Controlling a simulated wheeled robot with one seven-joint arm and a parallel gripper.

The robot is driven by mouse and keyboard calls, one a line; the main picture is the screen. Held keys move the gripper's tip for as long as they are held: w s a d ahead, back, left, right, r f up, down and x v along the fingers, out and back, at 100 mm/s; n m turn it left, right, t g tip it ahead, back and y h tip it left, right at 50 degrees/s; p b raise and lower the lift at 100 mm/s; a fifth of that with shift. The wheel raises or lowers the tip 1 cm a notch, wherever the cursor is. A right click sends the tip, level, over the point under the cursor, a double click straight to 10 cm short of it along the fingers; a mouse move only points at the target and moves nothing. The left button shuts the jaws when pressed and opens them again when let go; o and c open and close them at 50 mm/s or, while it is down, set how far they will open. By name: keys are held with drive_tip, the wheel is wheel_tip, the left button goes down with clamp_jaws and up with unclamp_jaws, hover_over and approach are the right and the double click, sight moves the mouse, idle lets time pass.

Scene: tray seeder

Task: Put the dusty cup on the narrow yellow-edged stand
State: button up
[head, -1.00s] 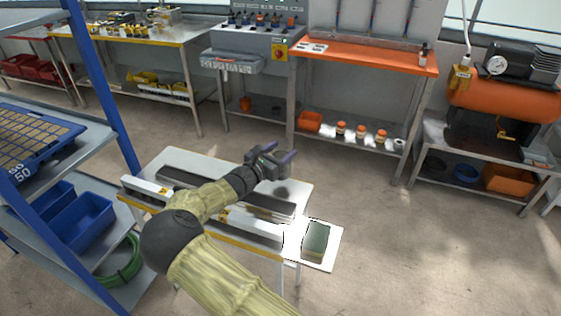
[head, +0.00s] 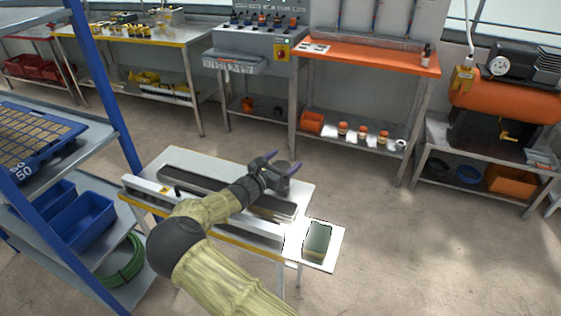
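The narrow yellow-edged stand (head: 197,156) is a light-topped bench with long dark and white rails along it. My gripper (head: 281,163) is low over its right end, its two purple-tipped fingers spread apart. A greyish rounded shape (head: 281,168) shows between the fingers. It may be the dusty cup, but it is too small and dark to be sure. I cannot tell whether the fingers touch it or whether it rests on the stand. My arm hides part of the stand's middle and front.
A white side plate (head: 336,236) with a green-topped block (head: 317,239) adjoins the stand's right end. A blue-posted shelf (head: 95,128) with blue bins (head: 88,222) is close at left. An orange-topped bench (head: 380,60) stands behind. Floor at right is clear.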

drive_tip(key=shift+s+a+r, duration=0.1)
drive_tip(key=shift+r, duration=0.15)
drive_tip(key=v, duration=1.2)
drive_tip(key=shift+p, duration=0.4)
drive_tip(key=shift+f, duration=0.1)
